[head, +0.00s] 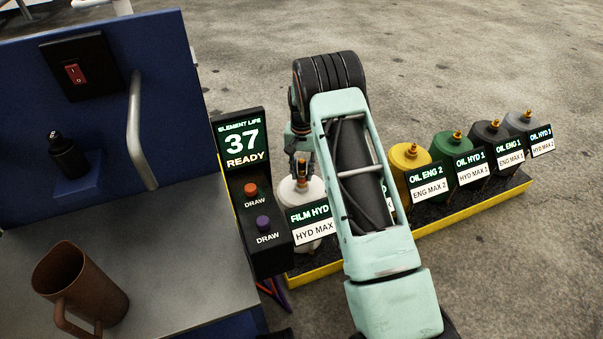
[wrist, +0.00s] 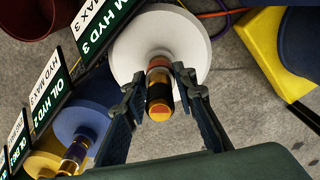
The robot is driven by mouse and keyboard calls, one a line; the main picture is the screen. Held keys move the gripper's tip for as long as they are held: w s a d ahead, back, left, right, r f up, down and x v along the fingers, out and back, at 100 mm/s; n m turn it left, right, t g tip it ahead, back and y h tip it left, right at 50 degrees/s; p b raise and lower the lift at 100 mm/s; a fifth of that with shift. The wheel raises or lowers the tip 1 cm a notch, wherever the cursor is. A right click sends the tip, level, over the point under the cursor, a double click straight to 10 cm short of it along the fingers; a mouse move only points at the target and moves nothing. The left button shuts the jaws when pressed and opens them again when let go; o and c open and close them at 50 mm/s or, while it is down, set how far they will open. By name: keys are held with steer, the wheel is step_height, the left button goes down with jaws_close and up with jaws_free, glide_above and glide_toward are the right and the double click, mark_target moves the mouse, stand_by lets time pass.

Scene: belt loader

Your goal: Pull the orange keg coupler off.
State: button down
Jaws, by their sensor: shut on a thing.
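The orange keg coupler (wrist: 160,98), banded in orange, black and yellow, stands on top of a white keg (wrist: 183,30). My gripper (wrist: 158,74) is shut on the coupler, one finger on each side of it. In the head view, my gripper (head: 300,165) is over the white keg (head: 300,192), which stands at the left end of the row behind a "FILM HYD" sign (head: 311,214). The coupler looks seated on the keg; the joint is partly hidden by my fingers.
Yellow (head: 410,163), green (head: 457,147) and grey kegs stand to the right on a yellow-edged rack (head: 465,207). My arm hides the middle kegs. A draw panel (head: 251,185) stands close left. A brown mug (head: 85,285) sits on the bench.

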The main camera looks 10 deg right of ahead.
mark_target(302, 161)
steer(key=shift+r, duration=0.15)
steer(key=shift+r, duration=0.3)
steer(key=shift+r+p, duration=0.3)
steer(key=shift+p, duration=0.15)
stand_by(0.3)
steer(key=shift+r+p, duration=0.85)
steer(key=shift+r, duration=0.5)
